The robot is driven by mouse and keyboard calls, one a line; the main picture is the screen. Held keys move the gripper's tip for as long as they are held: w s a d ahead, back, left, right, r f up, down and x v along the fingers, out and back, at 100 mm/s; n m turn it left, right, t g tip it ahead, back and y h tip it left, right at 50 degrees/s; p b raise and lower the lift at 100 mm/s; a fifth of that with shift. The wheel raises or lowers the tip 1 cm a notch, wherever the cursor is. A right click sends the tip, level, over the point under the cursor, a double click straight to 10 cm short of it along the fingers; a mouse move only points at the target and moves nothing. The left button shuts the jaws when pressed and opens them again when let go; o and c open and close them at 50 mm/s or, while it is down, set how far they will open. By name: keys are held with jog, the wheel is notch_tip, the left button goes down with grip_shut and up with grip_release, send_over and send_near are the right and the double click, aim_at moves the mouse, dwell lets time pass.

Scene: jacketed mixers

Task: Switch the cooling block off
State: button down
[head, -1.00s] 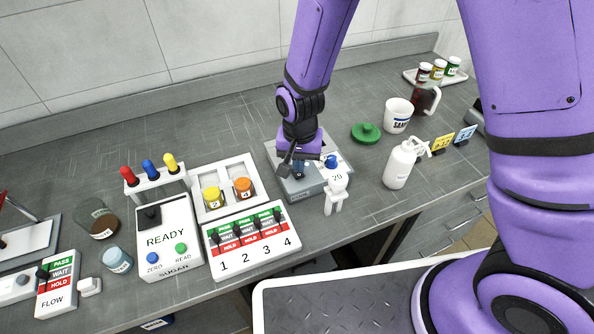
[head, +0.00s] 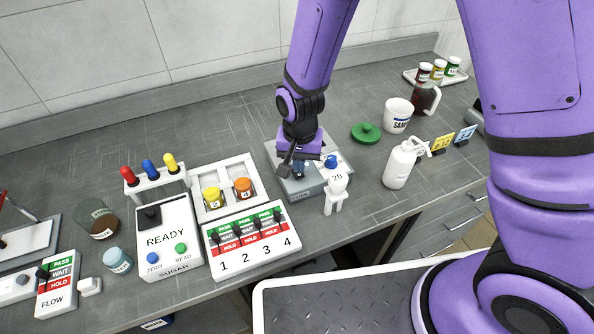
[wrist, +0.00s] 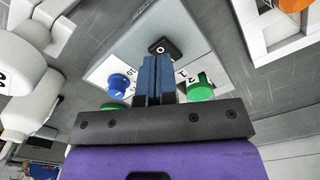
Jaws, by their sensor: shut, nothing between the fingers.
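A grey box with a light control panel (head: 303,186), which I take to be the cooling block, stands on the bench under my gripper (head: 300,170). In the wrist view its grey body (wrist: 140,32) and panel are close. A blue knob (wrist: 120,84) is left of the fingers, and a green knob or button (wrist: 200,91) is right. A small black part with a pale ring (wrist: 161,46) lies just past the fingertips; I cannot tell if they touch it. My gripper (wrist: 158,62) is shut and empty, pointing down at the panel. The panel's lettering is partly hidden.
A white bottle (head: 399,164) and green lid (head: 366,132) are to the right. A four-switch panel (head: 250,240) and a tray with two jars (head: 222,172) are left.

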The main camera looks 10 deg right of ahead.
jog(key=shift+f, duration=1.2)
dwell(0.6)
jog(key=shift+r, duration=3.5)
jog(key=shift+r, duration=0.1)
jog(key=s+d+r+n+t+y, duration=0.1)
jog(key=d+r, duration=0.5)
jog(key=r, duration=0.4)
jog(key=s+d+r+t, duration=0.1)
jog(key=s+d+r, duration=0.1)
jog(key=d+r, duration=0.6)
jog(key=s+d+r+n+t+h, duration=0.1)
jog(key=s+d+r+t, duration=0.2)
jog(key=s+d+r, duration=0.6)
jog(key=s+r, duration=0.2)
jog(key=s, duration=0.3)
jog(key=shift+d+r+n, duration=0.4)
